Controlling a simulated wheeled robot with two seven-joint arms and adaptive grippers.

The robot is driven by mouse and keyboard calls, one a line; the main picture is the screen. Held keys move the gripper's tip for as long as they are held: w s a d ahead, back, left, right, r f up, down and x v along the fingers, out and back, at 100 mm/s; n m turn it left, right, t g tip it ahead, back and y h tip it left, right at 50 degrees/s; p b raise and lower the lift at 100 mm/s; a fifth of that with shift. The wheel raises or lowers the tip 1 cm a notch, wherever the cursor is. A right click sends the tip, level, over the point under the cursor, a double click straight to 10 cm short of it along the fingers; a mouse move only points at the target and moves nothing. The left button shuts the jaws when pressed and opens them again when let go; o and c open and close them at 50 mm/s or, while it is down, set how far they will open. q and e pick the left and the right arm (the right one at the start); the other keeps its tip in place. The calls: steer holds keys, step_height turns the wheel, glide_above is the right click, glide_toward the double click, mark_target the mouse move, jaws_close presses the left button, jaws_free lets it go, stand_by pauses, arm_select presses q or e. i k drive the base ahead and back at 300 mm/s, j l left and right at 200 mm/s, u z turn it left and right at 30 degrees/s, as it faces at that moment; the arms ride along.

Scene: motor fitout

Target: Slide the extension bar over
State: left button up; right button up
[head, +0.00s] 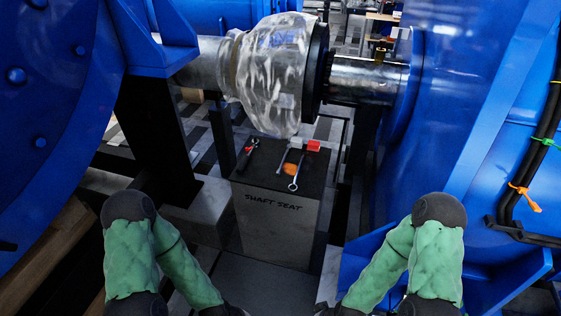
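No part that I can surely tell is the extension bar shows in the head view. Several small tools lie on the dark top of a grey block marked "SHAFT SEAT" (276,225). My two green-sleeved arms bend at the bottom left and bottom right. Both grippers are below the picture's edge.
A steel shaft with a clear wrapped coupling (270,72) and black flange (315,75) runs above the block. Large blue machine housings (60,110) stand on both sides. Cables with green and orange ties (525,160) hang at the right. Grey floor lies before the block.

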mark_target(289, 148)
steer(key=i+j+u, duration=0.55)
steer(key=i, duration=0.4)
